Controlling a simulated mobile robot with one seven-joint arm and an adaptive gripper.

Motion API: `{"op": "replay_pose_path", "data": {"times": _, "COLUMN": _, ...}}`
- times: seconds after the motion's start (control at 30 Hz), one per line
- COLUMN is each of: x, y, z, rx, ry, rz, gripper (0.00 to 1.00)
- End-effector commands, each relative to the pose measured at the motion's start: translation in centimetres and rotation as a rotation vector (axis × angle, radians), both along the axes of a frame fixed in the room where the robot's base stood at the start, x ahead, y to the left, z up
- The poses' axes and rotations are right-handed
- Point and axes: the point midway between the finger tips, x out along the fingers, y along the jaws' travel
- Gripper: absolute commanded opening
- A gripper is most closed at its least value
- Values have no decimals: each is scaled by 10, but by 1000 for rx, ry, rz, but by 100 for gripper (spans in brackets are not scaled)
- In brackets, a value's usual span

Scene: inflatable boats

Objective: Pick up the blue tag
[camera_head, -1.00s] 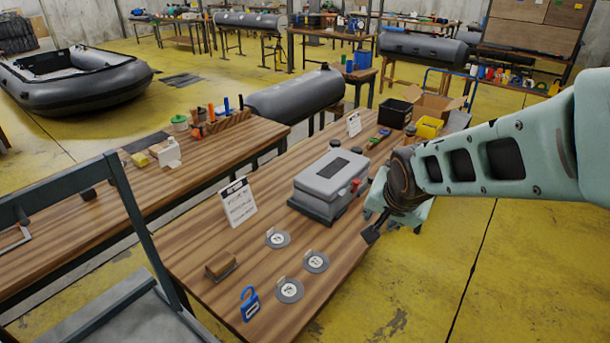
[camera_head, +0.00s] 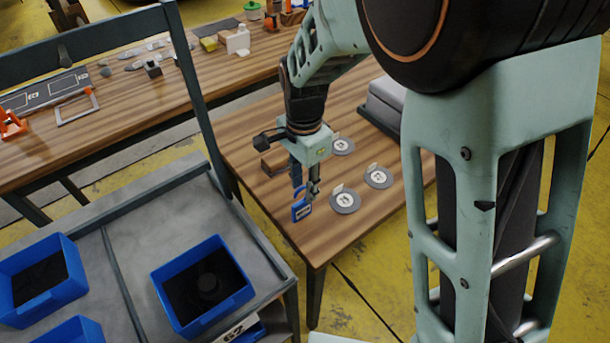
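The blue tag (camera_head: 301,210) is at the left edge of the wooden table, near its front corner. It has a pale label and a loop on top. My gripper (camera_head: 305,190) points down right at the tag, with its two dark fingers apart and overlapping the tag's upper part in the view. Whether the fingers touch the tag cannot be told. The tag appears to be still at its place on the table.
Several grey numbered discs (camera_head: 345,202) lie right of the tag, and a brown block (camera_head: 273,163) lies behind it. A grey case (camera_head: 384,108) stands farther back, partly hidden by my arm. A grey bench with blue bins (camera_head: 203,286) is at front left.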

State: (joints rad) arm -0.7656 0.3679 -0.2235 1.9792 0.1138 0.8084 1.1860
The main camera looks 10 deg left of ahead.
Motion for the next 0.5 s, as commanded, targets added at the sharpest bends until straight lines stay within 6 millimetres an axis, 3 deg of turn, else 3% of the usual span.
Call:
{"op": "replay_pose_path", "data": {"times": 0.13, "x": 0, "y": -1, "z": -26, "rx": -4, "ry": 2, "rz": 0, "gripper": 29}}
{"op": "replay_pose_path", "data": {"times": 0.5, "x": 1, "y": 3, "z": -60, "rx": -4, "ry": 1, "rz": 2, "gripper": 29}}
